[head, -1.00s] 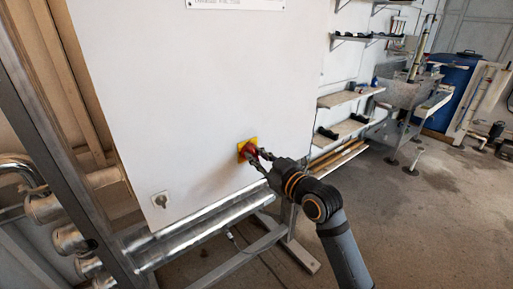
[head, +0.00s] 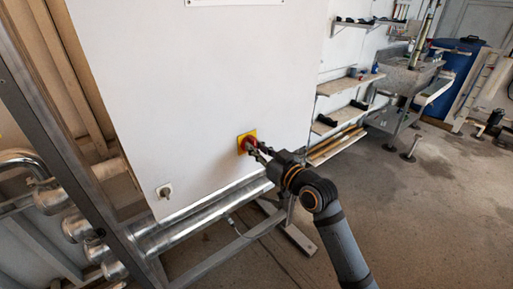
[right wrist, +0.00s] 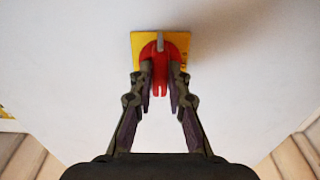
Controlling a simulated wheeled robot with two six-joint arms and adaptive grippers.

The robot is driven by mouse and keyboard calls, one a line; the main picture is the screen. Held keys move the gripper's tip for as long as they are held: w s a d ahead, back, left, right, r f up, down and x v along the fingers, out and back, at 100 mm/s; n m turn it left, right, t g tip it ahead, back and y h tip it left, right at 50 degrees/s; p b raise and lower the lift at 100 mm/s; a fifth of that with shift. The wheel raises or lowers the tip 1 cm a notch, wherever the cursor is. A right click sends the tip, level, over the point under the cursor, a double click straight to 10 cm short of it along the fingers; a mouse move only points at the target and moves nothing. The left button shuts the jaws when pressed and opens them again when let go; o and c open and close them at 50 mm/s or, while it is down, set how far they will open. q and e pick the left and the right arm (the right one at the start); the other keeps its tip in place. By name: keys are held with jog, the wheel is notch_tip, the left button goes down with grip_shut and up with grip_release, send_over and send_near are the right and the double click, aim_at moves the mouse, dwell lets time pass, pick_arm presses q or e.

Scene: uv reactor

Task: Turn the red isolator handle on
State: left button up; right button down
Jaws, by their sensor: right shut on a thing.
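The red isolator handle (head: 250,145) sits on a yellow square plate (head: 240,140) on the white cabinet's front. In the right wrist view the red handle (right wrist: 160,72) is in the middle, with its grip pointing down, and the yellow plate (right wrist: 136,42) shows behind it. My right gripper (head: 260,151) reaches the handle from the lower right. In the right wrist view its two fingers (right wrist: 159,100) stand on either side of the red grip, shut on it. My left gripper is in neither view.
The white cabinet (head: 200,80) stands on a metal frame with shiny pipes (head: 205,212) below. A socket (head: 164,191) is at its lower left. Shelves (head: 350,84), a blue barrel (head: 463,65) and open floor lie to the right.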

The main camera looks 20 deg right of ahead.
jog(key=c, duration=1.3)
grip_release()
jog(key=shift+r, duration=0.3)
notch_tip(320, 180, up, 9)
jog(key=shift+r, duration=0.2)
